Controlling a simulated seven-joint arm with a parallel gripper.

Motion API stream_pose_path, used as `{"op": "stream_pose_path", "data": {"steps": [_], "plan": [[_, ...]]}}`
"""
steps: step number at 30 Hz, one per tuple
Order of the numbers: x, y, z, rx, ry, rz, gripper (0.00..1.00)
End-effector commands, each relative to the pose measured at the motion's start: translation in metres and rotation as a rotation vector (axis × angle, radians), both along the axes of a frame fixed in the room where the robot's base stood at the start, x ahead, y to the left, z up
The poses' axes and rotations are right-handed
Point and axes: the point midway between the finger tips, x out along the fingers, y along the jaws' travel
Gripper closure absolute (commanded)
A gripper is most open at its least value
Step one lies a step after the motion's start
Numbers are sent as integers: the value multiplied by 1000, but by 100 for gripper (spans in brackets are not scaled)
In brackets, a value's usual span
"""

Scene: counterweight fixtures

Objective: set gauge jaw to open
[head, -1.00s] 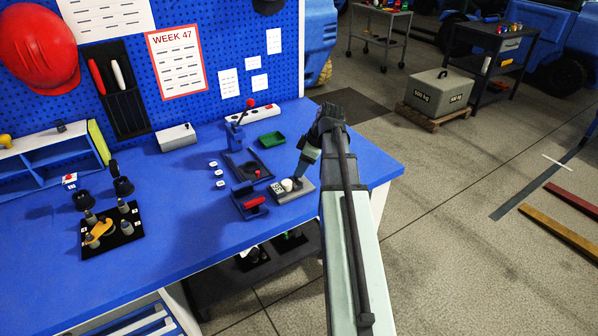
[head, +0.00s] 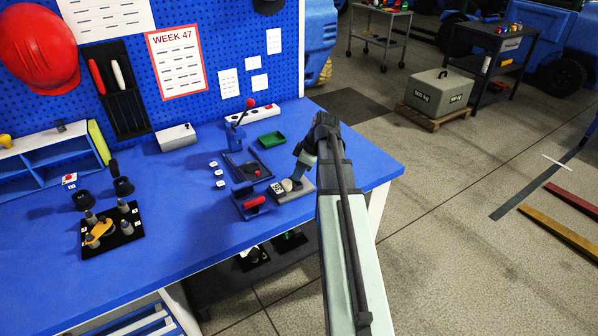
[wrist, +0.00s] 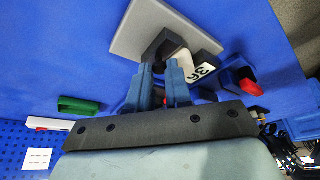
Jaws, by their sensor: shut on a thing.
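The gauge stands on a light grey plate (head: 302,191) near the right end of the blue bench. It carries dark blocks, a pale part and a white label with dark digits. In the wrist view the plate (wrist: 128,38) lies beyond my fingertips, with a dark block (wrist: 162,44) and the white label (wrist: 204,70) near them. My gripper (head: 297,180) is down at the gauge. In the wrist view its blue fingers (wrist: 160,70) are closed on a part of the gauge, seemingly the jaw. The fingers hide the grip, and I cannot tell how wide the jaw stands.
A red-handled fixture (head: 252,202) stands left of the gauge, and a lever fixture with a red knob (head: 246,165) stands behind it. A green tray (head: 271,140) lies farther back. A black plate with pegs (head: 112,232) is at left. The front bench surface is clear.

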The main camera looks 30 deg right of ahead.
Motion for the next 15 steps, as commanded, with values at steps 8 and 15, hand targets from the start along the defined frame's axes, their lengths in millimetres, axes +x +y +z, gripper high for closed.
{"op": "stream_pose_path", "data": {"steps": [8, 15], "plan": [[0, 0, 0, 0, 0, 0, 100], [0, 0, 0, 0, 0, 0, 100]]}}
